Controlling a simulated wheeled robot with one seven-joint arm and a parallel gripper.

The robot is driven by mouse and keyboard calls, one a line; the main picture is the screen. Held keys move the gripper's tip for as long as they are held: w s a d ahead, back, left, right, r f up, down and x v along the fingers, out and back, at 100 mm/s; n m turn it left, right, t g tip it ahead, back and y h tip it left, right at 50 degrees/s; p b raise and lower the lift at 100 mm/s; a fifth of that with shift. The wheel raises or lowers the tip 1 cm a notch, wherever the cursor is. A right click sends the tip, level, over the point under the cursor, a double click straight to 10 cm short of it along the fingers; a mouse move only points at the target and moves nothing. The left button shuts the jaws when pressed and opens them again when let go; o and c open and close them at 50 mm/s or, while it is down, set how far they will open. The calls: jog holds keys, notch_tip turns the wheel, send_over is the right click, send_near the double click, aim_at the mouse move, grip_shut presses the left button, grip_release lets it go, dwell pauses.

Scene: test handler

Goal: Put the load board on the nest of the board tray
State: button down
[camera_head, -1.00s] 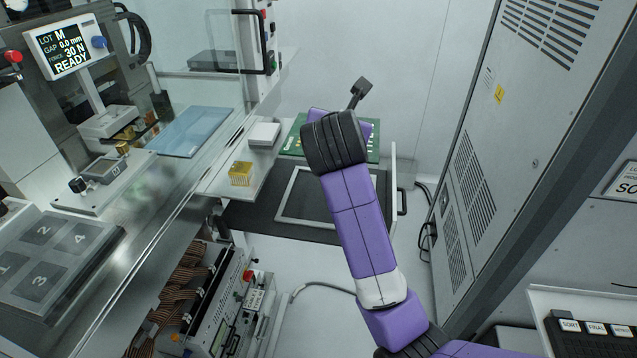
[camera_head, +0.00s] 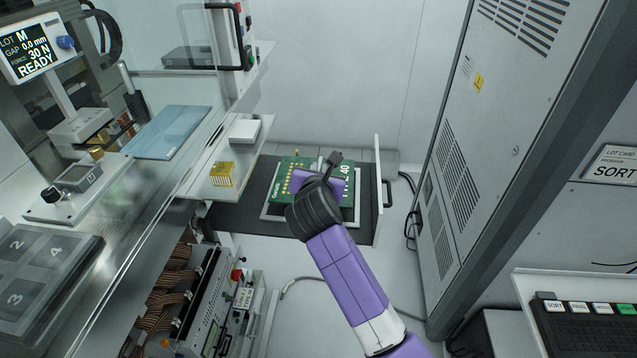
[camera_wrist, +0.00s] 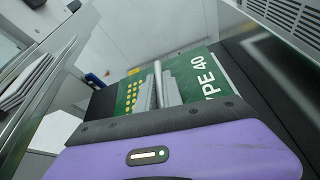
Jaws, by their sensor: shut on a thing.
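My gripper (camera_head: 319,178) is shut on the green load board (camera_head: 284,180), which has gold contacts and white "TYPE 40" lettering. The board also shows in the wrist view (camera_wrist: 205,68), flat ahead of the grey fingers (camera_wrist: 160,92). The dark board tray (camera_head: 238,202) lies below, and its light rectangular nest frame (camera_head: 277,217) shows at the board's near edge. The board covers most of the nest and looks roughly lined up with it. I cannot tell whether it touches the nest. My wrist hides the nest's near middle.
A ledge left of the tray holds a gold block (camera_head: 221,174) and a white box (camera_head: 245,131). A raised panel with a handle (camera_head: 388,193) borders the tray's right side. A tall grey cabinet (camera_head: 490,150) stands farther right.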

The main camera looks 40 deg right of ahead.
notch_tip(320, 180, down, 4)
jog(key=shift+f, duration=0.1)
jog(key=c, duration=1.5)
grip_release()
jog(key=v, duration=1.2)
jog(key=shift+b, duration=0.35)
